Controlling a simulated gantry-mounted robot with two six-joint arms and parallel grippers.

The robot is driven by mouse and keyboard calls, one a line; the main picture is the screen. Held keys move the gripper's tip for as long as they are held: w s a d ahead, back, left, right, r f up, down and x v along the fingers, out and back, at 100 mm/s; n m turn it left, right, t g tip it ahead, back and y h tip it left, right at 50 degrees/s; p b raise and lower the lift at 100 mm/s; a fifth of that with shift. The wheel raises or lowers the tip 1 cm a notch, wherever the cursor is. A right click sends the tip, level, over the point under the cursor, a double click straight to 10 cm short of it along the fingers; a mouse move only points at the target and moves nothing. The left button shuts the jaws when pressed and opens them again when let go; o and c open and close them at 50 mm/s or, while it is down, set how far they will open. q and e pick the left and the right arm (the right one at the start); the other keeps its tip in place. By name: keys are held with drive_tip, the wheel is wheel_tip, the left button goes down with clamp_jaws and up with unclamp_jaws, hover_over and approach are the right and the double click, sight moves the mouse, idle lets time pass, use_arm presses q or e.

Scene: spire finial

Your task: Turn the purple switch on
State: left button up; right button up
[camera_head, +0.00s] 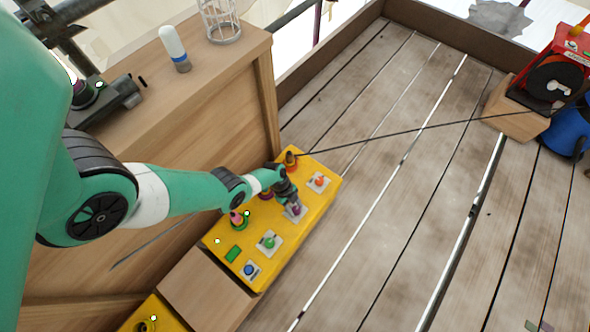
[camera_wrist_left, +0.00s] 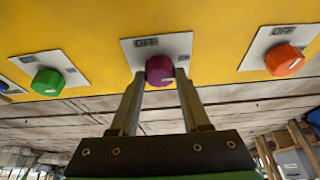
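The purple switch (camera_wrist_left: 160,69) is a round knob on a white plate marked OFF, on the yellow panel (camera_wrist_left: 90,35). In the head view the purple knob (camera_head: 296,210) shows just beside my left gripper, partly hidden by it. My left gripper (camera_head: 290,197) is at this knob. In the left wrist view the two fingers of my left gripper (camera_wrist_left: 161,76) lie one on each side of the purple knob, close against it, and it looks gripped between their tips. My right gripper is in neither view.
A green knob (camera_wrist_left: 48,81) and an orange knob (camera_wrist_left: 284,60) on white plates flank the purple one. The panel also bears a blue button (camera_head: 250,270) and a pink knob (camera_head: 236,217). A dark cable (camera_head: 400,134) runs rightward from the panel's top. The plank floor (camera_head: 400,220) is mostly clear.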

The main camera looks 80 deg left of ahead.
use_arm(q)
drive_tip(key=o, duration=0.4)
drive_tip(key=p+v, duration=1)
drive_tip(key=v, duration=0.1)
drive_tip(key=shift+s+a+r+p, duration=0.15)
drive_tip(key=shift+r+p, duration=0.1)
drive_tip(key=shift+p, duration=0.15)
